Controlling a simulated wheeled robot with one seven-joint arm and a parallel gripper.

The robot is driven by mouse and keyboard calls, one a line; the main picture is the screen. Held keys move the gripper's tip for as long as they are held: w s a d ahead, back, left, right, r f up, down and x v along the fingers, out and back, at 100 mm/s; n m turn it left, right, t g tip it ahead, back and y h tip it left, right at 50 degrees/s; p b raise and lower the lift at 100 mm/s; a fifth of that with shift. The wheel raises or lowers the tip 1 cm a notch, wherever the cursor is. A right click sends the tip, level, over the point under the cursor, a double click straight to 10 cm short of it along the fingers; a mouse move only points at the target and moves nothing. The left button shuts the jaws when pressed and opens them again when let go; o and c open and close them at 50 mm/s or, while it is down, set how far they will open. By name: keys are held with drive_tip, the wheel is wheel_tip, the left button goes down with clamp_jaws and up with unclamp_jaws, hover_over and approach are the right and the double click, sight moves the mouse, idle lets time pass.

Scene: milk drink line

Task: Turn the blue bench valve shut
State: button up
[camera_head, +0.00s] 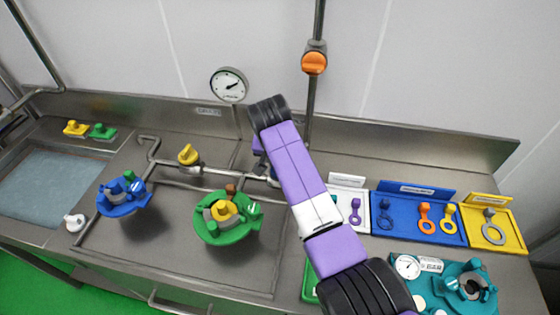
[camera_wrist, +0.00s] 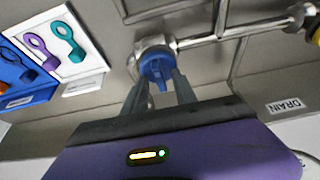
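The blue bench valve (camera_wrist: 157,72) has a round blue handle with a raised bar, set on a metal pipe fitting, in the upper middle of the wrist view. In the head view my arm hides most or all of it. My gripper (camera_wrist: 159,84) points at the valve, its two dark fingers apart, one to each side of the handle's near part. The fingertips are very close to the handle; I cannot tell whether they touch it.
The pipe runs to a yellow valve (camera_head: 188,154). A blue fixture (camera_head: 122,197) and a green fixture (camera_head: 225,216) stand on the bench. A gauge (camera_head: 229,85) and an orange valve (camera_head: 314,62) are behind. A blue tray (camera_head: 408,226) and a yellow tray (camera_head: 508,244) are right.

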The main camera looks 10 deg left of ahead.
drive_tip(key=b+v, duration=0.1)
drive_tip(key=v, duration=0.6)
drive_tip(key=shift+r, duration=0.3)
drive_tip(key=w+a+r+n+t+y, duration=0.3)
drive_tip(key=w+a+r+t+y, duration=0.1)
drive_tip(key=w+a+r+t, duration=0.15)
drive_tip(key=s+d+f+t+y+b, duration=0.1)
drive_tip(key=s+d+f+t, duration=0.25)
drive_tip(key=s+d, duration=0.6)
drive_tip(key=s+d+f+t, duration=0.3)
drive_tip(key=s+d+f, duration=0.1)
drive_tip(key=s+d, duration=0.5)
drive_tip(key=s+d+h, duration=0.1)
drive_tip(key=s+d, duration=0.4)
drive_tip(key=s, duration=0.6)
drive_tip(key=s+d+f+m+g+h+b, duration=0.1)
drive_tip(key=s+d, duration=0.4)
drive_tip(key=s, duration=0.7)
drive_tip(key=s+d+f+m+h+b, duration=0.1)
drive_tip(key=s+d, duration=0.4)
drive_tip(key=s, duration=0.6)
drive_tip(key=shift+s+d+g+h, duration=0.25)
drive_tip(key=shift+s+g+h, duration=0.15)
drive_tip(key=shift+h, duration=0.5)
